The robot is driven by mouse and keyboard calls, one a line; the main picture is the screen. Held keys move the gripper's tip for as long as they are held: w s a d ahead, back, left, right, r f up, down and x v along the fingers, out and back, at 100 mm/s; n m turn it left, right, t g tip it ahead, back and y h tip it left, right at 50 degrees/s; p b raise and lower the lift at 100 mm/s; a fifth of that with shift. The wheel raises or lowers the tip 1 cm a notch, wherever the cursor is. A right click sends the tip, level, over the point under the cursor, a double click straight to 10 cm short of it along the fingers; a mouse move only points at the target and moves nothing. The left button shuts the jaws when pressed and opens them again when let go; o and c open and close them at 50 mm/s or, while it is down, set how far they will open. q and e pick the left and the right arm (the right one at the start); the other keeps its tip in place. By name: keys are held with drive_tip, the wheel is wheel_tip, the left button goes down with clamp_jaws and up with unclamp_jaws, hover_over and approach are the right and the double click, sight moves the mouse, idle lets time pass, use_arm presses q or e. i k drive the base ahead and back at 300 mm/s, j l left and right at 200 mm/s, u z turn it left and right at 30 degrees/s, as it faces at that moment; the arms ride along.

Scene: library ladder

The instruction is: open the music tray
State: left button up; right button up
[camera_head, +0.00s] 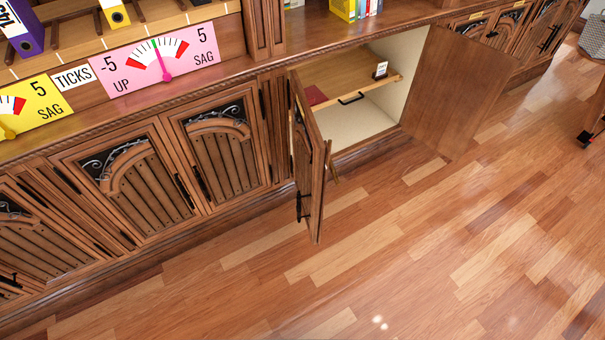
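A wooden tray (340,80) sits inside the open cabinet (355,126) at the upper middle. I take it to be the music tray. A black bar handle (351,98) is on its front edge. A small white card with dark marks (381,70) stands at its right end. A dark red flat item (315,95) lies at its left, partly hidden by the left door. I cannot tell how far the tray is pulled out. Neither of my grippers is in view.
The cabinet's left door (308,165) and right door (445,92) stand open over the floor. The wooden floor (400,250) in front is clear. A dark wheel-like part (586,138) shows at the right edge. Gauge signs (160,60) stand on the counter at left.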

sight(342, 76)
drive_tip(key=l+u, duration=0.1)
drive_tip(key=u, duration=0.45)
drive_tip(key=i+l+u, duration=0.25)
drive_tip(key=l, duration=0.3)
drive_tip(key=l+u, duration=0.3)
drive_tip(key=l, duration=0.25)
drive_tip(key=i+l+u, duration=0.1)
drive_tip(key=l+u, duration=0.15)
drive_tip(key=l, duration=0.4)
